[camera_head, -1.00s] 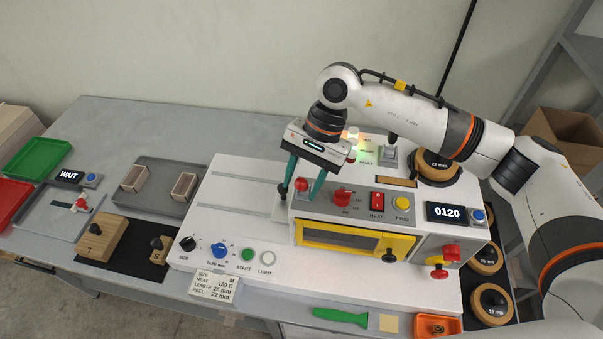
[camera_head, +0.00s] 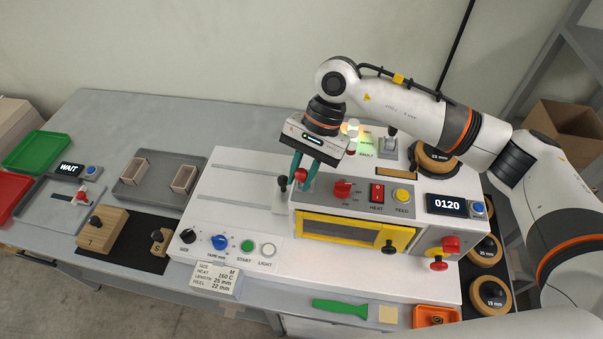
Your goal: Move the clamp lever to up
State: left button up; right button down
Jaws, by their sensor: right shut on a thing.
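A small lever with a red ball knob (camera_head: 301,174) stands at the left end of the machine's raised housing; I take it as the clamp lever. My right gripper (camera_head: 303,178) reaches down from above with its teal fingers closed on this knob. The fingers hide part of the knob and its shaft, so I cannot tell the lever's exact position. A black knob (camera_head: 283,183) stands just left of the fingers. My left gripper is out of view.
A yellow-framed window (camera_head: 342,229) is below. Two pale box frames sit in a grey tray (camera_head: 144,191) at left.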

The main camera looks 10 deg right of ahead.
jog(key=w+g+b, duration=0.1)
jog(key=b, duration=0.2)
jog(key=w+g+y+b, duration=0.1)
jog(key=g+b, duration=0.1)
jog(key=b, duration=0.1)
jog(key=w+d+g+b, duration=0.1)
jog(key=w+b, duration=0.1)
jog(key=b, duration=0.1)
jog(key=shift+d+r+m+y, duration=0.1)
jog(key=shift+r+m+y, duration=0.2)
jog(key=shift+r+y, duration=0.1)
jog(key=shift+w+d+r+g+y+b, duration=0.15)
jog(key=shift+w+g+b, duration=0.2)
jog(key=shift+g+b, duration=0.2)
jog(key=shift+w+d+r+g+y+b, duration=0.15)
jog(key=shift+w+g+b, duration=0.15)
jog(key=shift+g+b, duration=0.25)
jog(key=c, duration=1.3)
grip_release()
jog(key=shift+o, duration=0.2)
jog(key=shift+f, duration=0.1)
jog(key=p+v, duration=0.5)
jog(key=v, duration=0.2)
jog(key=shift+w+p, duration=0.2)
jog(key=shift+p, duration=0.1)
